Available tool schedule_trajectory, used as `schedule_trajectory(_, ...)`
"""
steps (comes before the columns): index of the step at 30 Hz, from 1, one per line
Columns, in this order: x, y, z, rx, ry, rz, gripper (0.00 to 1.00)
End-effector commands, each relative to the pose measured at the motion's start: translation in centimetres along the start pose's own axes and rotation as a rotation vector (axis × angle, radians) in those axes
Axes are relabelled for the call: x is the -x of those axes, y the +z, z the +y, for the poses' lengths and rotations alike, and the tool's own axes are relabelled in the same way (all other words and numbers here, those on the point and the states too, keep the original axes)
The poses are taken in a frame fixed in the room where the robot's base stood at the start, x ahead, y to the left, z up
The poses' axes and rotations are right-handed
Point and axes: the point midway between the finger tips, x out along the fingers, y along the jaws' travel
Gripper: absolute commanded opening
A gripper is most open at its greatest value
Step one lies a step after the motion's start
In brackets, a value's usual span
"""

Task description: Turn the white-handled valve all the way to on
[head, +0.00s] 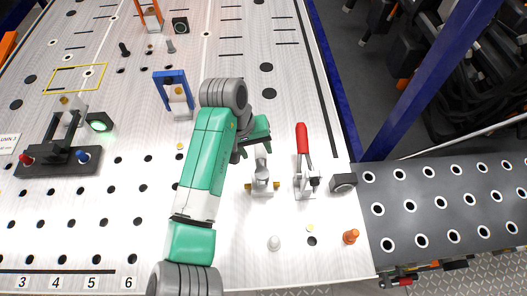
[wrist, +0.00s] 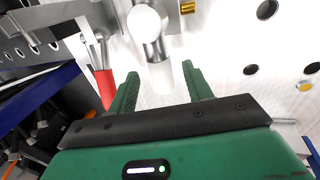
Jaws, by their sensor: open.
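The white-handled valve (head: 262,181) stands on the white perforated board, with a silver body and brass fittings at its sides. My gripper (head: 263,138) is just behind its upper part in the head view, fingers pointing towards it. In the wrist view the valve's white handle (wrist: 164,80) lies between the two green fingers of my gripper (wrist: 160,78). The fingers are open, with a visible gap on each side of the handle. I cannot tell how far the valve is turned.
A red-handled toggle clamp (head: 302,140) stands close on the right; its red handle (wrist: 105,88) is just outside the left finger in the wrist view. A dark block (head: 343,183), an orange peg (head: 351,236) and a white knob (head: 274,242) are nearby. A blue bracket (head: 172,92) stands behind left.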

Motion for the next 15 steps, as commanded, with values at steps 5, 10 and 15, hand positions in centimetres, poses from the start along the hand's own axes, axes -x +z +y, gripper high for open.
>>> schedule_trajectory(5,-2.5,0.0,0.0,-0.001,-0.001,0.000,0.50)
schedule_trajectory(10,-3.2,0.0,0.0,-0.001,-0.001,0.002,0.50)
schedule_trajectory(15,-3.1,0.0,0.0,-0.001,0.000,0.002,0.50)
